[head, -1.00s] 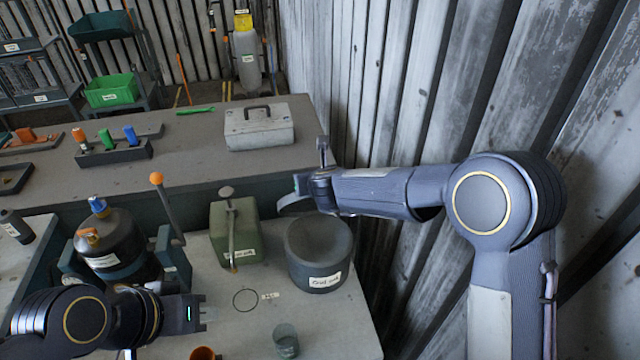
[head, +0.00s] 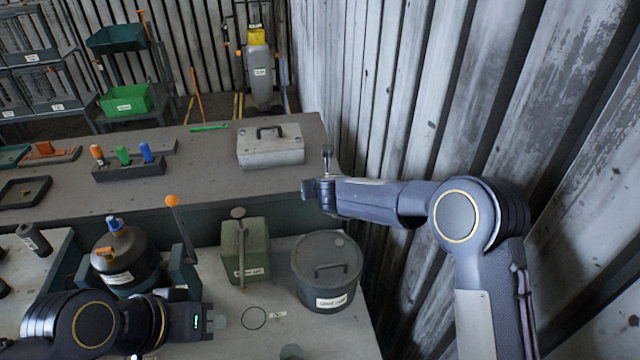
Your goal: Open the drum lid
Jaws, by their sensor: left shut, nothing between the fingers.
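The grey drum (head: 325,288) with a white label stands on the near bench at its right end. Its lid (head: 322,252), with a dark bar handle (head: 334,271), lies flat on top and covers the opening. My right gripper (head: 312,188) is up behind and above the drum, apart from the lid, with its arm coming in from the right; its fingers are too small and dark to judge. My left gripper (head: 221,321) is shut and empty, low over the bench, left of the drum and apart from it.
A green canister (head: 245,254) stands just left of the drum. A dark round vessel with a blue cap (head: 126,262) and an orange-knobbed lever (head: 181,225) are further left. A grey toolbox (head: 270,150) sits on the back bench. The corrugated wall (head: 400,120) is close on the right.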

